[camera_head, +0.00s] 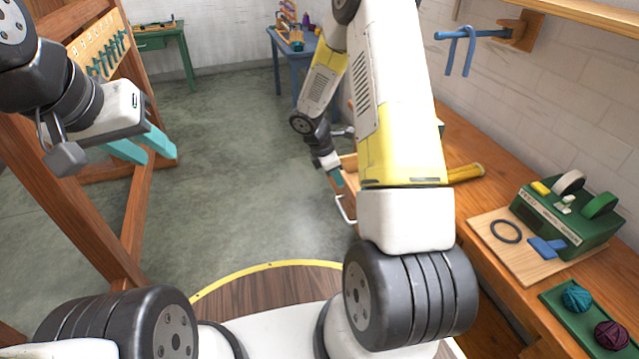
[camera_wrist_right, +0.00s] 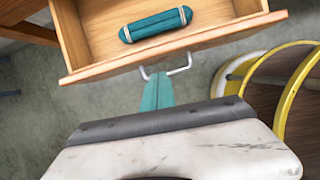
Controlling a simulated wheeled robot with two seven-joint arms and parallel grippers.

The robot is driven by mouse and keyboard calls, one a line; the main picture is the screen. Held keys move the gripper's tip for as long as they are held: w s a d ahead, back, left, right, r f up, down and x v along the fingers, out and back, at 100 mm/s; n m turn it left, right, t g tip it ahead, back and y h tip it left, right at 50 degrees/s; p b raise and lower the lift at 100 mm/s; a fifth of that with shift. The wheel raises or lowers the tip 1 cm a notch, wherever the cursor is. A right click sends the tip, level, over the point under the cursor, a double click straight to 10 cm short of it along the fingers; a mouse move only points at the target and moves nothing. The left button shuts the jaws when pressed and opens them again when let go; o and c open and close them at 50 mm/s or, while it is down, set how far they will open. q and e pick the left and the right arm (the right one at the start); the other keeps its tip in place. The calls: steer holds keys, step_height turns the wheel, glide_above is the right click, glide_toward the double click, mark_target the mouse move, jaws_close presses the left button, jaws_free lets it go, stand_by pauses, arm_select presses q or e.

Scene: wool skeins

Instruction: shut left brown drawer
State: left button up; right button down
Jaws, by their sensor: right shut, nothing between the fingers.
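The open brown drawer (camera_wrist_right: 175,45) sticks out in the right wrist view, with a wire handle (camera_wrist_right: 165,70) on its front. A teal skein tied with pale bands (camera_wrist_right: 155,24) lies inside. In the head view the drawer (camera_head: 347,162) and its handle (camera_head: 345,210) show partly behind my right arm. My right gripper (camera_wrist_right: 158,92) is shut and empty, its fingertips close to the handle in front of the drawer; whether they touch cannot be told. It also shows small in the head view (camera_head: 338,179). My left gripper (camera_head: 158,154) is open and empty, far left by a wooden frame.
The wooden bench (camera_head: 455,140) runs along the right wall, with a green machine (camera_head: 570,220) and a green tray (camera_head: 575,320) of yarn balls on it. A wooden rack (camera_head: 60,190) stands left. The grey floor (camera_head: 230,170) between is clear.

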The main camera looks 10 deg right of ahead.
step_height(320, 180, down, 2)
glide_above(350, 211)
steer(key=a, duration=0.2)
steer(key=shift+n, duration=0.4)
steer(key=f, duration=0.9)
steer(key=shift+s+a+f, duration=0.1)
steer(key=shift+s+a, duration=0.05)
steer(key=shift+s, duration=0.15)
